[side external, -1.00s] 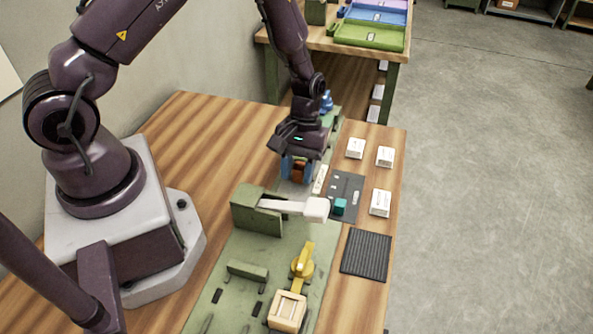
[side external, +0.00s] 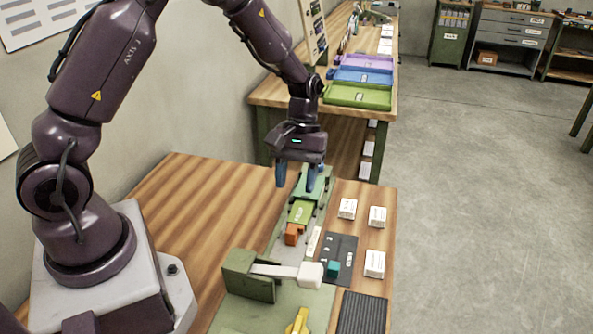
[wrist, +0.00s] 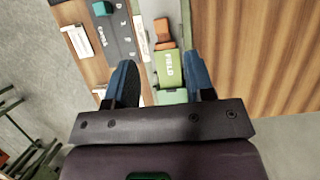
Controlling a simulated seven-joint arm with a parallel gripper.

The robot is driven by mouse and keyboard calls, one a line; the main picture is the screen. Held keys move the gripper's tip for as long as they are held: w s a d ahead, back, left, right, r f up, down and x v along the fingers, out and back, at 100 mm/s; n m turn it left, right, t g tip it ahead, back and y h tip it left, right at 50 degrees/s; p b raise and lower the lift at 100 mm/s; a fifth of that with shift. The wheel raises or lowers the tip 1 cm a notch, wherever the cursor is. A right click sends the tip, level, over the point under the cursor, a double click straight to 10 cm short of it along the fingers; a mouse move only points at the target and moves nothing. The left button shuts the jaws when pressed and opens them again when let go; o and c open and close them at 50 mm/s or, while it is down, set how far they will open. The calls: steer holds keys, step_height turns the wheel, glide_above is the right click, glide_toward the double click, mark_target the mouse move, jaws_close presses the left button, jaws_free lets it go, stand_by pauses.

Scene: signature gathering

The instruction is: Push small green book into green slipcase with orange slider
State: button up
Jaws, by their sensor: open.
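The orange slider (side external: 293,233) sits in the narrow channel at the near end of the small green book (side external: 300,213), which is marked FIELD in the wrist view (wrist: 168,68). Slider and book look in line and close together; the wrist view shows the slider (wrist: 163,35) too. A darker green part that looks like the slipcase (side external: 316,180) is at the book's far end. I cannot tell how far the book is inside it. My gripper (side external: 296,184) is open and empty above the far end, its blue fingers apart, well clear of the slider.
A green stand with a white-ended lever (side external: 310,274) is nearer the camera. A dark mat (side external: 348,248) with a teal block (side external: 333,268) lies right of the channel, with white boxes (side external: 377,216) beyond. Bare wood lies to the left. Coloured trays (side external: 358,94) stand on the table behind.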

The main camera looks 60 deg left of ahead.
steer(key=shift+v, duration=0.75)
steer(key=shift+c, duration=1.3)
steer(key=d, duration=0.1)
steer(key=s+d+m, duration=0.1)
steer(key=d+r+m, duration=0.1)
steer(key=d, duration=0.1)
steer(key=shift+s+r+y, duration=0.1)
steer(key=shift+s+y, duration=0.15)
steer(key=shift+y, duration=0.15)
jaws_close()
steer(key=m+t+y, duration=0.6)
steer(key=m, duration=2.8)
glide_above(295, 246)
steer(key=s+d, duration=0.2)
steer(key=f, duration=1.1)
steer(key=shift+w+a+f, duration=0.1)
steer(key=shift+w+a, duration=0.1)
steer(key=shift+a, duration=0.05)
